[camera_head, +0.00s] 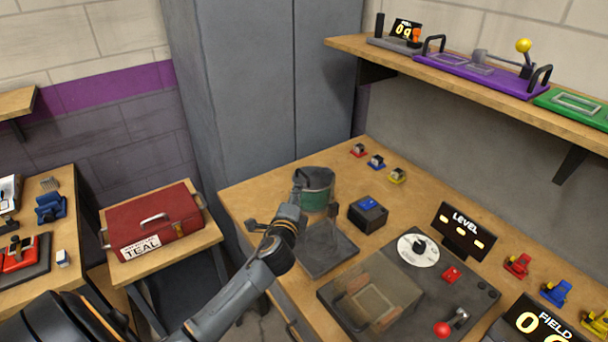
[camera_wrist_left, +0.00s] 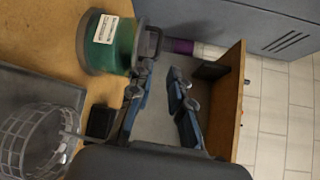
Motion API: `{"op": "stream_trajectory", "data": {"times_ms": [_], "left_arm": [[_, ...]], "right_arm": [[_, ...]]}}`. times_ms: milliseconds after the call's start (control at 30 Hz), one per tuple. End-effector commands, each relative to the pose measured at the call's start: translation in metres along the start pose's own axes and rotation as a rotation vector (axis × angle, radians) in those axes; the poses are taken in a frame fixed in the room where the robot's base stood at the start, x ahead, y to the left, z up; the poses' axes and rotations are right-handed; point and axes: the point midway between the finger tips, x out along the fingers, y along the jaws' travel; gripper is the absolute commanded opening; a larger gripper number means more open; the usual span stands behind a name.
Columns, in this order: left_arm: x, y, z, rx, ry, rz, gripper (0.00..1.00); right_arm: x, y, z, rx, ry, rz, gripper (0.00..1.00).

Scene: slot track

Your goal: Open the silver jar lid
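A green jar (camera_head: 315,198) with a dark grey lid (camera_head: 315,178) stands at the far left corner of the wooden bench. A small dark grey handle sticks out at its left side. The jar also shows at upper left in the left wrist view (camera_wrist_left: 106,42), with a white label and grey rims. The lid looks seated on the jar. My left gripper (camera_head: 292,207) is just left of the jar, near the handle. In the left wrist view its two fingers (camera_wrist_left: 160,72) are apart, with nothing seen between them. Contact with the handle cannot be told. My right gripper is not in view.
A dark tray (camera_head: 328,262) and a black box with a blue top (camera_head: 368,214) sit near the jar. A control panel with a clear cover (camera_head: 372,300) lies in front. A red case (camera_head: 155,225) stands on a separate left table. A cabinet rises behind.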

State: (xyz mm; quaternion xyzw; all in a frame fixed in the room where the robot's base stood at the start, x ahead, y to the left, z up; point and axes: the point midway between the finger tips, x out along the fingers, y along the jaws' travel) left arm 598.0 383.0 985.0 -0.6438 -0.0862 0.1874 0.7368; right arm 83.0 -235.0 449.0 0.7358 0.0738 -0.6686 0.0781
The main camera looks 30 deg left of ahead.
Motion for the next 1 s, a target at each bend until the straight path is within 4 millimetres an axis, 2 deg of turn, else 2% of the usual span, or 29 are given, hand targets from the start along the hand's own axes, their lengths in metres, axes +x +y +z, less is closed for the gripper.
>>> {"op": "stream_trajectory", "data": {"times_ms": [33, 200, 433, 600, 933, 967, 1000], "left_arm": [[0.012, -0.003, 0.001, -0.001, -0.001, -0.002, 0.19], [0.044, -0.002, 0.000, -0.002, -0.001, 0.000, 0.19], [0.077, -0.001, 0.000, -0.002, -0.001, 0.000, 0.19], [0.088, 0.000, 0.000, -0.002, 0.000, 0.001, 0.19], [0.090, 0.000, 0.000, -0.002, 0.000, 0.000, 0.19], [0.090, 0.000, 0.000, -0.002, 0.001, 0.001, 0.15], [0.090, 0.000, 0.000, -0.002, 0.001, 0.001, 0.06]], "right_arm": [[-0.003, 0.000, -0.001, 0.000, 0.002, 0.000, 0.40], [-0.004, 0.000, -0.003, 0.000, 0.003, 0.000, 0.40], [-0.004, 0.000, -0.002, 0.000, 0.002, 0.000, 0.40], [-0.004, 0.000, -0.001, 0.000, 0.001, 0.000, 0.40], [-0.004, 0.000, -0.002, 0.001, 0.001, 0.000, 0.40], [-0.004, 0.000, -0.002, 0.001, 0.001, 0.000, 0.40], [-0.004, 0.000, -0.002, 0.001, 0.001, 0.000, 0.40]]}}
